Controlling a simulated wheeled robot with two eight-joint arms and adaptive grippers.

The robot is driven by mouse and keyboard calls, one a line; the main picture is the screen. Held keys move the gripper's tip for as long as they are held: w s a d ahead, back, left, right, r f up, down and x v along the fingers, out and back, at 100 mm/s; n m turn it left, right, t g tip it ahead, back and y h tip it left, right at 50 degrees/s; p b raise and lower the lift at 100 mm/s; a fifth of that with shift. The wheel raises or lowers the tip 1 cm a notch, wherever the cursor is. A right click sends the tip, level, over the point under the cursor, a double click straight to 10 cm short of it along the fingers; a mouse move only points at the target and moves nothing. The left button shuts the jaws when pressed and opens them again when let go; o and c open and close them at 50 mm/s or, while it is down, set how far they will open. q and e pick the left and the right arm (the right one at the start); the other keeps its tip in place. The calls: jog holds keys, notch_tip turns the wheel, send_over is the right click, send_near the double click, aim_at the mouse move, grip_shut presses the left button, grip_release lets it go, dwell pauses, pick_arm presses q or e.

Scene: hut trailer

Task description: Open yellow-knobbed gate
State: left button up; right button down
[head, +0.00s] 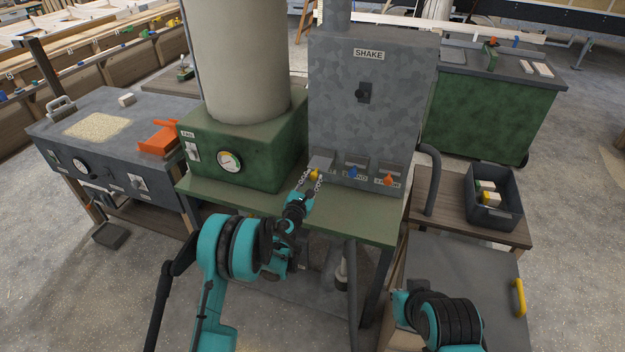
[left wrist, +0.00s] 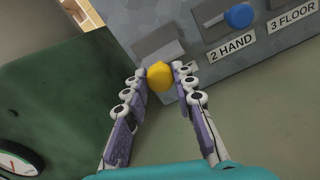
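The yellow knob (head: 315,175) is the leftmost of three coloured knobs on the lower front of the grey speckled cabinet (head: 372,128). Its gate has a small grey hood (head: 322,159) above it. In the left wrist view the yellow knob (left wrist: 160,75) sits between the tips of my left gripper (left wrist: 160,72). The fingers converge and appear to touch it on both sides. The left gripper (head: 311,178) also shows at the knob in the head view. My right arm is at the lower right, with its gripper not visible.
The blue knob (head: 352,172) and orange knob (head: 388,180) are to the right of the yellow one. A green box with a gauge (head: 229,161) stands close on the left. The green table (head: 350,216) lies below. A dark bin (head: 494,208) stands at right.

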pick_arm(q)
jog(key=o, duration=0.4)
jog(key=v, duration=0.7)
jog(key=shift+s, duration=0.2)
